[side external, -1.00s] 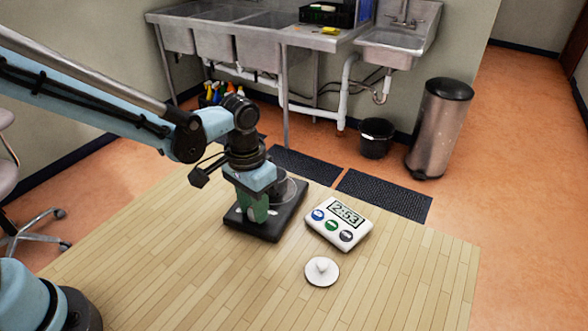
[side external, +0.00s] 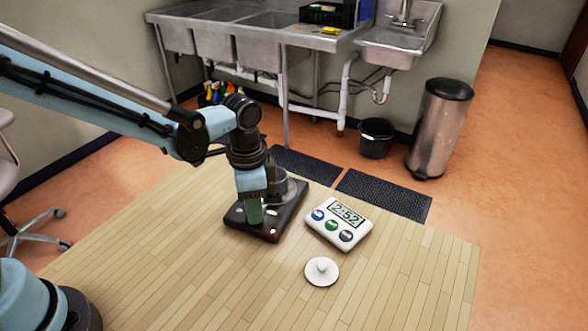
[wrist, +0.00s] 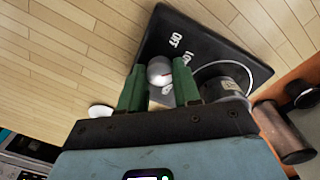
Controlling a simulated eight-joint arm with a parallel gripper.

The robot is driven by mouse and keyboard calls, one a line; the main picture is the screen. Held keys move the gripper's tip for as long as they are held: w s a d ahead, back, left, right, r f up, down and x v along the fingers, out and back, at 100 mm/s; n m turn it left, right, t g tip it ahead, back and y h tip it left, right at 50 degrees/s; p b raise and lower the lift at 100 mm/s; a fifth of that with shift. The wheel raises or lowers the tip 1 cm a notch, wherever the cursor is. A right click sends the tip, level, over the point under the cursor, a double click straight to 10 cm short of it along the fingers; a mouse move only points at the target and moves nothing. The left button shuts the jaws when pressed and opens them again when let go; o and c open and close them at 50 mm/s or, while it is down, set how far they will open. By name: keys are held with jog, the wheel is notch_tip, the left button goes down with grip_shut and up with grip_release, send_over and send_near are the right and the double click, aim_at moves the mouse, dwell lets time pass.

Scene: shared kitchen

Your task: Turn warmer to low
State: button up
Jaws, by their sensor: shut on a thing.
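The warmer (side external: 236,216) is a flat black slab on the wooden table; it also shows in the wrist view (wrist: 235,55). White lettering reads OFF, with a second label partly hidden by a finger. A round silver knob (wrist: 160,70) stands on the warmer near the lettering. My gripper (wrist: 159,88) points down over this end of the warmer, its green fingers on both sides of the knob, shut on it. In the side view, my gripper (side external: 254,214) hides the knob. A grey, glassy round vessel (wrist: 222,80) stands on the warmer beside the knob.
A white timer (side external: 338,223) reading 2:52 lies right of the warmer. A round white lid (side external: 322,272) lies in front of the timer. The table's near part is clear. Sinks, a small black bin and a steel trash can (side external: 440,130) stand beyond the table.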

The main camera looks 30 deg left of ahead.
dwell(0.4)
jog(key=o, duration=1.1)
jog(key=shift+c, duration=0.2)
notch_tip(320, 180, up, 12)
jog(key=shift+w, duration=0.15)
jog(key=shift+a, duration=0.2)
jog(key=s+a+f+n+t, duration=0.1)
jog(key=s+a+n+t, duration=0.6)
jog(key=a, duration=0.4)
jog(key=shift+s+a+n+t, duration=0.35)
jog(key=shift+s+n, duration=0.45)
jog(key=shift+n, duration=0.4)
